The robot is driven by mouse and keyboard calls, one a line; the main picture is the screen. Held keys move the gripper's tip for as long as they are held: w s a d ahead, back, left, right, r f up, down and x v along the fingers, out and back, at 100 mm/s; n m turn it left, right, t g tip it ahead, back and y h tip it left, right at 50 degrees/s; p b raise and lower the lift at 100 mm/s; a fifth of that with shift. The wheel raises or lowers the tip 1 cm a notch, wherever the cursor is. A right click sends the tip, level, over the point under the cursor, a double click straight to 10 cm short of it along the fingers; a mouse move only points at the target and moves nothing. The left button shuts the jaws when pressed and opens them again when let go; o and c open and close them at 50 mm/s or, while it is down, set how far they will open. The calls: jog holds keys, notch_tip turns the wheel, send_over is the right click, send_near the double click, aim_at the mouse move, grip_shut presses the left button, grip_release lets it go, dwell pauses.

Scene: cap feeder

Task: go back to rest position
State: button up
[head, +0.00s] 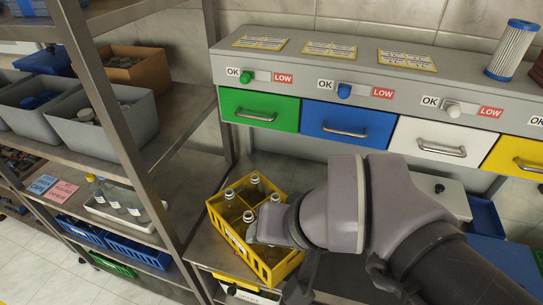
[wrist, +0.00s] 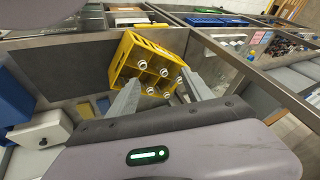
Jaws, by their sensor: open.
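My gripper (wrist: 160,98) is open in the wrist view, its two grey fingers spread apart. Nothing shows between the fingertips except the yellow crate beyond them. The yellow crate (wrist: 122,62) holds several clear bottles and stands on a grey surface. In the head view, my arm and gripper reach in from the lower right, over the right part of the yellow crate (head: 221,222). The gripper's fingertips are mostly hidden there by the wrist. I cannot tell whether the fingers touch the crate or a bottle.
A cap feeder with a green drawer (head: 259,110), a blue drawer (head: 343,122), a white drawer (head: 442,142) and a yellow drawer (head: 515,158) stands behind. A metal shelf post (head: 110,110) rises at left, near grey bins (head: 112,125). A cylindrical filter (head: 511,50) stands on top.

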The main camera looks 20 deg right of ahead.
jog(key=shift+s+a+r, duration=0.15)
jog(key=shift+s, duration=0.15)
notch_tip(320, 180, down, 10)
jog(key=b, duration=1)
jog(key=shift+c, duration=0.2)
